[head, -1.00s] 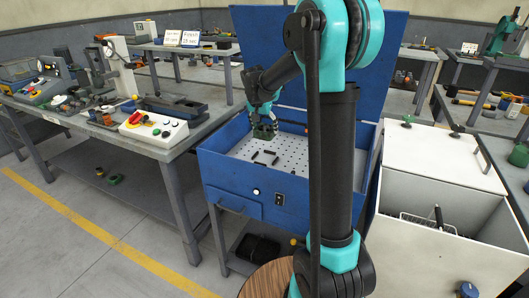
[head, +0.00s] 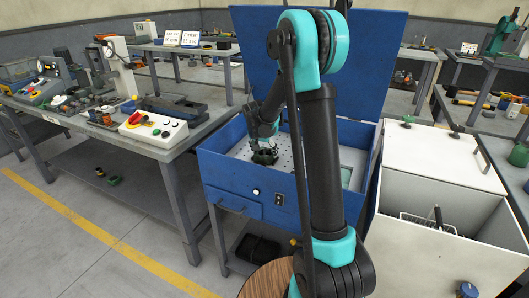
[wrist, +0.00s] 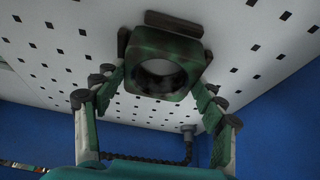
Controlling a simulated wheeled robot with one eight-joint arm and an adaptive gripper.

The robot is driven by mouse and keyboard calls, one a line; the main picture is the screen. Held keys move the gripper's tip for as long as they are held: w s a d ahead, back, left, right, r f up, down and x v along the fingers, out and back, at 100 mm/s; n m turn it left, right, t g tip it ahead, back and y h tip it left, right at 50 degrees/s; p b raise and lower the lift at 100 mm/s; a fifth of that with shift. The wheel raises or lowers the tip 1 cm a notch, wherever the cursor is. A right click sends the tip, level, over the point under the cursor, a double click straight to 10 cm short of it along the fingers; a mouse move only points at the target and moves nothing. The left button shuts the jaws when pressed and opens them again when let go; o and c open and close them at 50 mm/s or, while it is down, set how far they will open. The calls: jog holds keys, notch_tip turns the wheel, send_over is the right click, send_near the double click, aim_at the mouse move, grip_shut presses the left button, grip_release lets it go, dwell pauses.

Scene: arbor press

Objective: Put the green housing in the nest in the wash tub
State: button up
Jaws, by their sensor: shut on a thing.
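The green housing (wrist: 165,70), a dark green worn block with a round bore, is between the fingers of my gripper (wrist: 158,88). My gripper is shut on its sides. The nest's black bars (wrist: 174,24) show close around the housing on the perforated tub floor. I cannot tell whether the housing rests fully on the floor. In the head view the housing (head: 264,157) is low inside the blue wash tub (head: 228,178), partly hidden by my gripper (head: 265,147).
The wash tub's raised lid (head: 375,60) stands behind. A pipe fitting with a dark hose (wrist: 188,130) is by the tub wall. A white open cabinet (head: 440,180) is at right.

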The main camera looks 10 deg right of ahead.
jog(key=o, duration=1.4)
jog(key=shift+f, duration=0.1)
jog(key=shift+o, duration=0.2)
jog(key=v, duration=1.2)
